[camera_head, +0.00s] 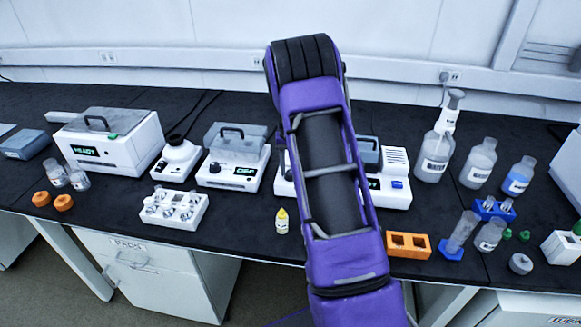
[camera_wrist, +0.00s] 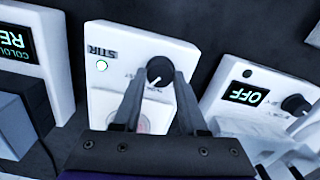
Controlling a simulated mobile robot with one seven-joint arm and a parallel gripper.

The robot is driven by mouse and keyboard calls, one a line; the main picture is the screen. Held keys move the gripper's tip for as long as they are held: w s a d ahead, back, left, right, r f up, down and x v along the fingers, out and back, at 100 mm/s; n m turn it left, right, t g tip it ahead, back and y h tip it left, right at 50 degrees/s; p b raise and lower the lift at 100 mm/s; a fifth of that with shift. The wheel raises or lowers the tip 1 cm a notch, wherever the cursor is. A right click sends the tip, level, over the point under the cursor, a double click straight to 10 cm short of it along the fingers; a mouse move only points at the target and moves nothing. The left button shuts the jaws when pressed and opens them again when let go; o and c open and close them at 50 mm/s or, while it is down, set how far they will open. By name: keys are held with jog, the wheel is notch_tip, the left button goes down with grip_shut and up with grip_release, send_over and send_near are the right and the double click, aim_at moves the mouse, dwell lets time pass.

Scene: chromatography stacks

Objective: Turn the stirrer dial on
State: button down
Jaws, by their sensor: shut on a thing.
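The stirrer (camera_wrist: 118,76) is a white unit marked STIR, seen upside down in the wrist view. Its black round dial (camera_wrist: 159,71) has a pale pointer mark, and a small round light with a green tint (camera_wrist: 101,66) sits near the label. My gripper (camera_wrist: 165,76) is shut on the dial, with one finger on each side of it. In the head view my purple arm reaches over the bench and hides my gripper and most of the stirrer.
In the wrist view, a unit reading OFF (camera_wrist: 248,96) stands close on the right and another white unit (camera_wrist: 38,50) on the left. In the head view, a yellow-capped bottle (camera_head: 282,221) and an orange rack (camera_head: 408,244) stand on the near bench, beside my arm.

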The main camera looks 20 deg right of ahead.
jog(key=m, duration=0.5)
jog(key=shift+p, duration=0.35)
jog(key=shift+m, duration=0.4)
jog(key=shift+c, duration=2.2)
grip_release()
